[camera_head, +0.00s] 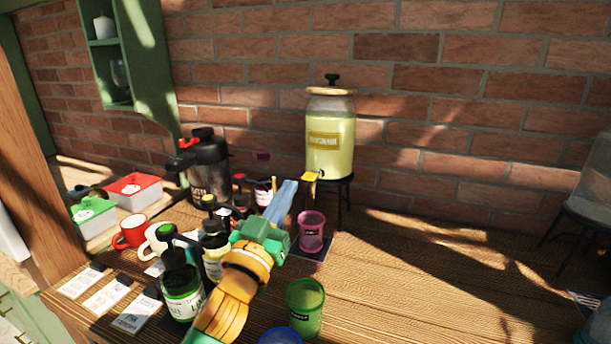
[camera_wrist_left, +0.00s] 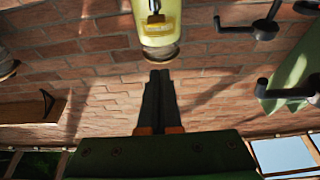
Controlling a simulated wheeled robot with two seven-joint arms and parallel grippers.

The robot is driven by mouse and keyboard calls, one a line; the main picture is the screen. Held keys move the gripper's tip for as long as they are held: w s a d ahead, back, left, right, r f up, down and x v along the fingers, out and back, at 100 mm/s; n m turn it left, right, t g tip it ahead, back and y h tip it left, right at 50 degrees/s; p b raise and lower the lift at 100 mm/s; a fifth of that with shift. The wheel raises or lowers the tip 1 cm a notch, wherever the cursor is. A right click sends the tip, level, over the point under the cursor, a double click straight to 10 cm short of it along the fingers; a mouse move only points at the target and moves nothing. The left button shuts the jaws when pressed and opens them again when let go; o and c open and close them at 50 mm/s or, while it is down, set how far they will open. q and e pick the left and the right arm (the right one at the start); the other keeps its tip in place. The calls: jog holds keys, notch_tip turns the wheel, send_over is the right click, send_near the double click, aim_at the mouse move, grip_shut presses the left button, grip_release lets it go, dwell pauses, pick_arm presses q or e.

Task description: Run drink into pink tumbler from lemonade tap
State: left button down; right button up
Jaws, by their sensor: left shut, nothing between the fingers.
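The lemonade dispenser (camera_head: 331,150) is a glass jar of pale yellow drink with a wooden lid, on a dark stand by the brick wall. Its yellow tap (camera_head: 311,176) sticks out at the lower front. The pink tumbler (camera_head: 311,232) stands upright on a dark mat, below the tap in the head view; its contents are unclear. My left gripper (camera_head: 290,184) is shut and empty, its fingertips just left of the tap in the head view. In the left wrist view the closed fingers (camera_wrist_left: 160,73) point toward the dispenser (camera_wrist_left: 157,30). I see no stream of drink. My right gripper is out of view.
A green tumbler (camera_head: 305,306) and a blue one (camera_head: 281,336) stand nearer the front. Bottles, including a green one (camera_head: 182,292), a dark jug (camera_head: 208,170) and a red mug (camera_head: 132,232) crowd the left.

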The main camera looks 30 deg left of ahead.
aim_at(312, 174)
pick_arm(q)
jog(key=p+x, duration=0.3)
jog(key=x, duration=0.6)
jog(key=f, duration=0.4)
jog(key=shift+w+a, duration=0.1)
jog(key=shift+w, duration=0.3)
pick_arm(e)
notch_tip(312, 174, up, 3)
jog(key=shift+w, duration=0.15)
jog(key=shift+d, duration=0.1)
